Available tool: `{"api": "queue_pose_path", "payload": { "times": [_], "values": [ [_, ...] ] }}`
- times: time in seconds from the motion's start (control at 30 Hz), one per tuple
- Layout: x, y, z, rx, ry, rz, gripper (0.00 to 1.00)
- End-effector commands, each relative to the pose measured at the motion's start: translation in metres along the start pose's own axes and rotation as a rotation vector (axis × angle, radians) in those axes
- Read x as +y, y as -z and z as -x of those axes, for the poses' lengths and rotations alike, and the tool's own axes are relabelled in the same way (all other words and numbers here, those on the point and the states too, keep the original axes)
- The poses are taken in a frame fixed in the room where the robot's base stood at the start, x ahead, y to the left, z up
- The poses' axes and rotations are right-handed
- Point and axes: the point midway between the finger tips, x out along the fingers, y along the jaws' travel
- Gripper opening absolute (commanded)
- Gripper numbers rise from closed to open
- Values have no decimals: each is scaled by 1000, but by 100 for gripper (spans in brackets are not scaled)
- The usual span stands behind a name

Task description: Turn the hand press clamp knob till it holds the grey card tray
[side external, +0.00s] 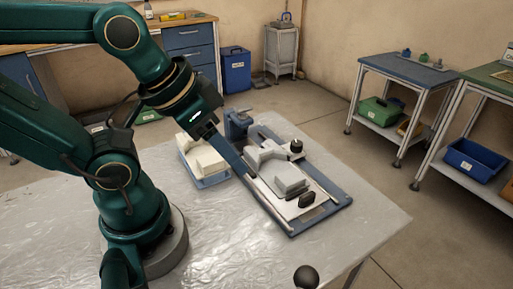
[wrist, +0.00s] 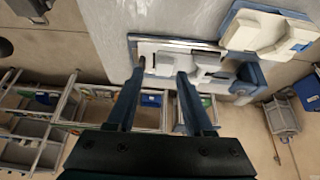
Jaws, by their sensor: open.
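The hand press (side external: 322,211) has a blue base and a pale plate and lies on the table. A grey block-like piece, perhaps the grey card tray (side external: 290,186), sits on the plate. A round black knob (side external: 296,146) stands at its far right; a black oblong grip (side external: 306,200) is at the near end. I cannot tell which is the clamp knob. My gripper (wrist: 160,74) is open and empty, its blue fingers apart in the wrist view, pointing toward the press (wrist: 205,45). In the side view its fingers reach down at the press's left side; contact is unclear.
A blue tray (side external: 208,183) with cream blocks is left of the press. A black ball (side external: 306,277) shows at the table's near edge. Bare sheeted table (side external: 235,240) lies in front. Side carts (side external: 405,72) stand beyond the table at right.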

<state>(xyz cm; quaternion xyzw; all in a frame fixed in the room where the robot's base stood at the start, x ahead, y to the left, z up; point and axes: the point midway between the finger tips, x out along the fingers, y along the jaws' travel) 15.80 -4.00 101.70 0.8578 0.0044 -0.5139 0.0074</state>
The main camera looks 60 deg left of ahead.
Motion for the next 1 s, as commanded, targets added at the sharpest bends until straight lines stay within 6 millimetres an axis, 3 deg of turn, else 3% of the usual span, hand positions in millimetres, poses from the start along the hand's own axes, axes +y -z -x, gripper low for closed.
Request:
{"api": "queue_pose_path", "payload": {
  "times": [0.17, 0.37, 0.57, 0.77, 1.0],
  "values": [
    [-4, 6, 6, 13, 16, 145, 52],
    [-16, 45, 19, 40, 71, 414, 52],
    [-30, 89, 16, 36, 147, 664, 52],
    [-46, 135, -8, 34, 247, 905, 52],
    [-63, 173, -62, 32, 378, 1112, 52]
  ]
}}
